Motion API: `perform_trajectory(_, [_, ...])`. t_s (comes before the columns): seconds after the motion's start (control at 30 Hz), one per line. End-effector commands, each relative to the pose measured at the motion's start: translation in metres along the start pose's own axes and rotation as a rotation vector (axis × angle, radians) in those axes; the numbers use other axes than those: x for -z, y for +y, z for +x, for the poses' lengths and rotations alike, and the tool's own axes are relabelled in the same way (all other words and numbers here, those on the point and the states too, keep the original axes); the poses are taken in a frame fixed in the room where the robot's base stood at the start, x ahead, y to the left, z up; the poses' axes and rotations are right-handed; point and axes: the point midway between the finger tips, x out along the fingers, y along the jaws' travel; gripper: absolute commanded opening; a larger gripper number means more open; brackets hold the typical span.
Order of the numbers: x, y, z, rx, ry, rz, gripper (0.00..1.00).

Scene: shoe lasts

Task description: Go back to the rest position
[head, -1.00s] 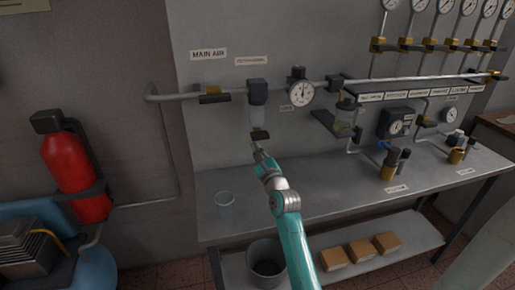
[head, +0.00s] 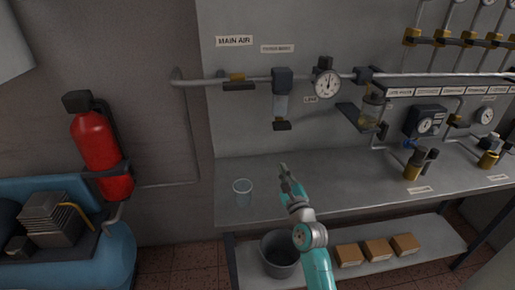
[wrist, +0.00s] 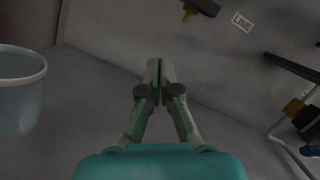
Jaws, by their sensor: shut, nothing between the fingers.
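A clear cup (head: 242,192) stands upright on the bench to the left of my gripper. The cup also shows at the left edge of the wrist view (wrist: 18,92), partly cut off.
The grey bench (head: 350,180) is clear around my gripper. Gauges, valves and a pipe (head: 220,82) line the wall panel. A grey bin (head: 281,254) and several cardboard boxes (head: 377,251) are below. A red extinguisher (head: 100,145) and a blue compressor tank (head: 112,262) are at left.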

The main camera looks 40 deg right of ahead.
Motion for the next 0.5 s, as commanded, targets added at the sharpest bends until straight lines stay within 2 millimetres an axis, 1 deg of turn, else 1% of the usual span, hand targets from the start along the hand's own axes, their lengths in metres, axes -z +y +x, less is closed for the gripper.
perform_trajectory(0.23, [0.0,0.001,-0.001,-0.001,0.0,-0.002,0.0])
perform_trajectory(0.3, [0.001,0.004,-0.006,-0.005,0.003,-0.019,0.0])
perform_trajectory(0.37, [0.004,0.012,-0.015,-0.015,0.01,-0.053,0.0])
perform_trajectory(0.47, [0.009,0.033,-0.041,-0.044,0.023,-0.159,0.0])
perform_trajectory(0.5, [0.011,0.043,-0.054,-0.057,0.028,-0.217,0.0])
